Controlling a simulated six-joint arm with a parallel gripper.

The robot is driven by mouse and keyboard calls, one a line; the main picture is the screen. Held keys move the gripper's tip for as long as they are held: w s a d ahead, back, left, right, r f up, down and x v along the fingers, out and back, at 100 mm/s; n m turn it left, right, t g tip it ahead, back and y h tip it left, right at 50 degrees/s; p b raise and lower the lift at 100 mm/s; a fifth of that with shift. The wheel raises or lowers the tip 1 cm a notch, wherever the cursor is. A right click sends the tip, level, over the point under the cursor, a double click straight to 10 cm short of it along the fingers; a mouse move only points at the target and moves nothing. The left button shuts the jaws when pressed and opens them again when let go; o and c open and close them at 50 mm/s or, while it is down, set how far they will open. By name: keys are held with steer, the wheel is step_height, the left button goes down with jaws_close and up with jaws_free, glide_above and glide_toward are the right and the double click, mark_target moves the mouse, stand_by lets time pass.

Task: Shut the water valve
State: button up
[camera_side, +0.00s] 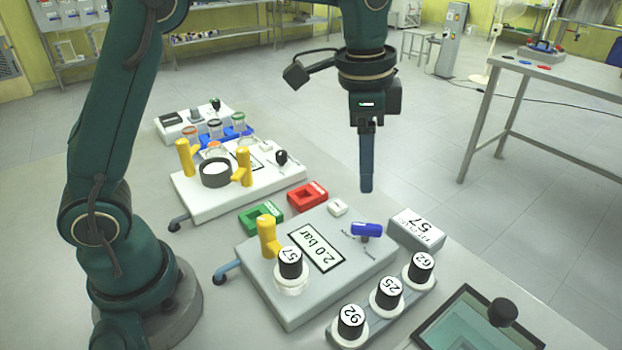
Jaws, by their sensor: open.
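A grey-white reactor station (350,268) stands in front with a "2.0 bar" display (316,247) on its top. A blue valve handle (367,229) sits near its back right corner, lying roughly left to right, with thin marks beside it.
On the station stand a yellow post (267,238) and a black-capped jar marked 57 (290,264). A rack (378,318) holds capped jars marked 92, 25 and 62. Red (307,196) and green (261,219) blocks lie behind.

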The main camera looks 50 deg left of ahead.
steer(key=g, duration=0.1)
glide_above(367, 225)
step_height(367, 225, down, 5)
steer(key=shift+w+r, duration=0.1)
steer(key=shift+f, duration=2.8)
jaws_close()
